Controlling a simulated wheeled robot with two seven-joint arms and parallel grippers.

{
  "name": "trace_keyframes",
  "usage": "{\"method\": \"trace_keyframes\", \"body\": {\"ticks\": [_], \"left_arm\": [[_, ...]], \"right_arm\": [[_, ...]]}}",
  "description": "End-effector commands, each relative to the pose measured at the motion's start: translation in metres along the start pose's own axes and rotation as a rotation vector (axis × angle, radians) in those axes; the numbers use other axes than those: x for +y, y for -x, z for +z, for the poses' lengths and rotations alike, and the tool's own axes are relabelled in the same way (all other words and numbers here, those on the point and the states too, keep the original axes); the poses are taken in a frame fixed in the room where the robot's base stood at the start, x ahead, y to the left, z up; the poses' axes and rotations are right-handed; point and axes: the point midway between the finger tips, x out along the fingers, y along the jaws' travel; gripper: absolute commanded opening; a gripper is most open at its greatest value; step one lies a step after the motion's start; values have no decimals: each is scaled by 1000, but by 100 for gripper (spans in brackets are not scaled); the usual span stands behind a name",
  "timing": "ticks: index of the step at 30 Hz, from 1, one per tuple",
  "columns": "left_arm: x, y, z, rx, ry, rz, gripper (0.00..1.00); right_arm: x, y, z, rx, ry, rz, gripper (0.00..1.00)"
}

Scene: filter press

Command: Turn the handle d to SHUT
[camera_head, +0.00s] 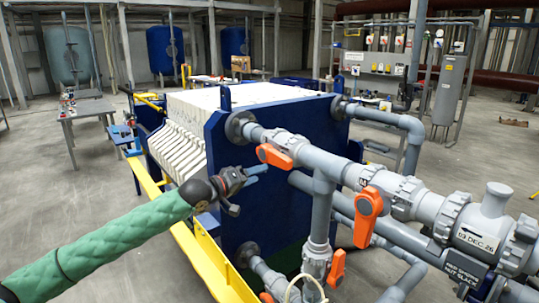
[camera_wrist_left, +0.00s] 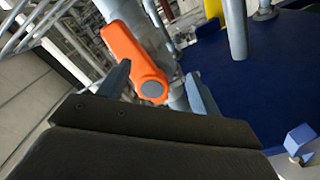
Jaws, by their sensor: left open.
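Several orange valve handles sit on the grey pipework: an upper-left one (camera_head: 274,155), a middle one (camera_head: 368,205), a lower one (camera_head: 337,268) and one at the bottom edge (camera_head: 267,297). No letter d is readable, so I cannot tell which is handle d. My left gripper (camera_head: 248,188) is open and empty, just left of the upper-left handle, in front of the blue press plate. In the left wrist view, an orange handle (camera_wrist_left: 137,60) appears ahead between the open fingers (camera_wrist_left: 158,88). Contact cannot be seen. My right gripper is not in view.
The blue press end plate (camera_head: 220,140) stands behind my left gripper. Grey pipes (camera_head: 320,160) cross to the right, with a tagged valve body (camera_head: 480,240). A yellow rail (camera_head: 150,185) runs along the press. A grey table (camera_head: 88,108) stands at the left.

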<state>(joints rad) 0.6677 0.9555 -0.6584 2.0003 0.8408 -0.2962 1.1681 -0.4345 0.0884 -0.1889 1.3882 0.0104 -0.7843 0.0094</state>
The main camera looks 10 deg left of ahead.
Motion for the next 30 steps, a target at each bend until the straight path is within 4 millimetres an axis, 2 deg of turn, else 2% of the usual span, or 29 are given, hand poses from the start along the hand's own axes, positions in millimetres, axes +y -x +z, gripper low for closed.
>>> {"method": "trace_keyframes", "body": {"ticks": [12,20,30], "left_arm": [[30,0,-11,0,499,0,64],[42,0,-15,1,727,0,64],[42,-44,-15,1,727,1,64]], "right_arm": [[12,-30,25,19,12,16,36],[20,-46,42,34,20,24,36],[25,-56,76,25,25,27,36]]}}
